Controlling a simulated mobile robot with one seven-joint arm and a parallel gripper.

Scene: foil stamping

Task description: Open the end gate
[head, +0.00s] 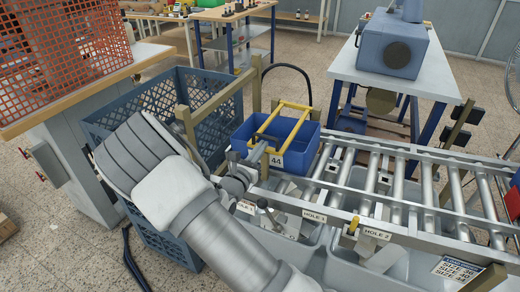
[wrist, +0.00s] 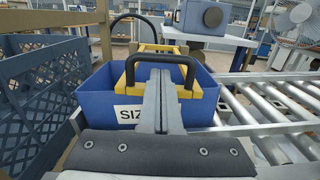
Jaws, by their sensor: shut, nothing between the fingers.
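A yellow barred frame (head: 289,104) stands over the blue bin at the left end of the roller conveyor. In the wrist view the yellow frame (wrist: 130,78) carries a black handle (wrist: 161,59). It looks like the end gate, but I cannot tell for sure. My gripper (wrist: 160,75) is shut and empty, its fingertips at the near side of the handle. I cannot tell whether they touch it. In the head view my gripper (head: 258,150) is at the bin's near left side, partly hidden by my arm.
The blue bin (head: 303,157) bears a label with 44. The roller conveyor (head: 412,185) runs right from it, with grey tubs below marked HOLE 1 and HOLE 2. A blue-grey crate (head: 170,95) and wooden posts (head: 256,85) stand close on the left.

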